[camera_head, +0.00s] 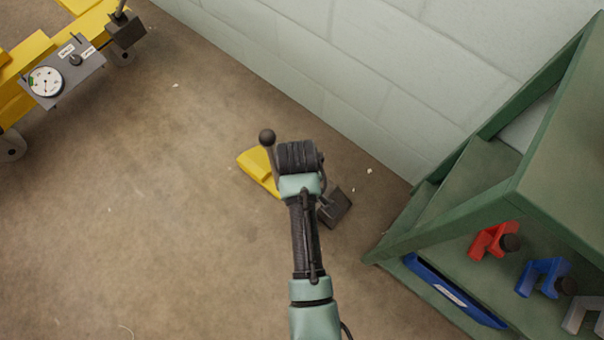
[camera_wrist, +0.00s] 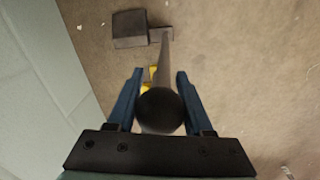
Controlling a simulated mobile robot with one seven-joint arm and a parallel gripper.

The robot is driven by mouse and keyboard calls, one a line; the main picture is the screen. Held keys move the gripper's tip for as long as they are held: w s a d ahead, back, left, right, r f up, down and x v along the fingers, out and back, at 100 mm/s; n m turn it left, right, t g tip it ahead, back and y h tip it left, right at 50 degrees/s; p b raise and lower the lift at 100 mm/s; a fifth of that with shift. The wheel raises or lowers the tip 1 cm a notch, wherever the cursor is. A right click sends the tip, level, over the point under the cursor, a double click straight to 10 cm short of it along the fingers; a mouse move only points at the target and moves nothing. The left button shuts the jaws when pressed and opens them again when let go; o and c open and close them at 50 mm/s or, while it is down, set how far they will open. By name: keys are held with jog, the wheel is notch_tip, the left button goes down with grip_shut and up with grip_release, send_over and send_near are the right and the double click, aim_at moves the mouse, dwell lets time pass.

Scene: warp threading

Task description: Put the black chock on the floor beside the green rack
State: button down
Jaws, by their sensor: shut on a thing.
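The black chock (camera_head: 335,207) is a dark block with a thin handle. It is just right of my gripper in the head view, left of the green rack (camera_head: 400,240). In the wrist view the chock (camera_wrist: 130,28) is at the top, and a rod runs from beside it to a dark ball between the blue fingers. My gripper (camera_wrist: 158,85) is shut on this handle. In the head view my arm hides the fingers. I cannot tell whether the chock touches the floor.
A yellow piece (camera_head: 256,165) lies left of my gripper, with a knobbed dark rod (camera_head: 267,137) beside it. A yellow machine (camera_head: 30,48) with a gauge and another dark block (camera_head: 126,30) stands upper left. The rack holds red and blue parts. A wall (camera_head: 330,70) runs behind.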

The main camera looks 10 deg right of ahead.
jog(key=shift+w+d+r, duration=0.1)
jog(key=shift+c, duration=1.5)
grip_release()
jog(key=r+p, duration=0.2)
jog(key=r, duration=0.2)
jog(key=r+p, duration=0.2)
jog(key=r, duration=0.2)
jog(key=r+p, duration=0.3)
jog(key=r, duration=0.1)
jog(key=shift+s+a, duration=0.2)
jog(key=shift+a, duration=0.1)
